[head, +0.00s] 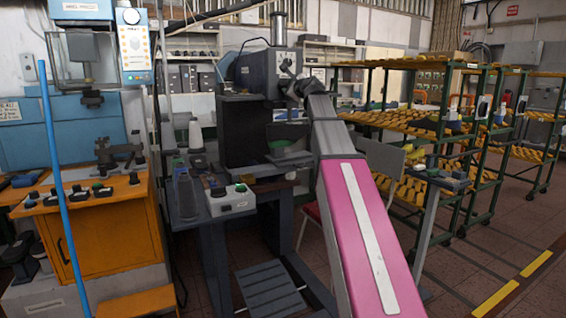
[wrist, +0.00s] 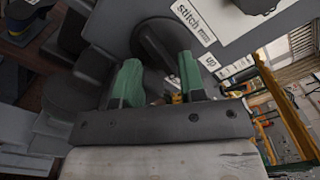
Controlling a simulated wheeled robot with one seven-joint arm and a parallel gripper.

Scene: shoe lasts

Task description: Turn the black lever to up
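A dark grey machine (head: 262,72) stands on a bench in the middle of the head view. My arm reaches up to its front, and my gripper (head: 303,88) is small and partly hidden there. In the wrist view my gripper (wrist: 158,80) shows two green fingers standing apart, with a gap between them. A dark rounded part (wrist: 160,42), which looks like the black lever, lies just beyond the fingertips, across the gap. I cannot tell whether the fingers touch it. A white label reading "stitch" (wrist: 193,22) and an "up" label (wrist: 210,61) are to its right.
An orange cabinet (head: 100,237) and a blue pole (head: 60,170) are at the left. Green racks of yellow lasts (head: 405,115) fill the right. Tiled floor is open at the lower right.

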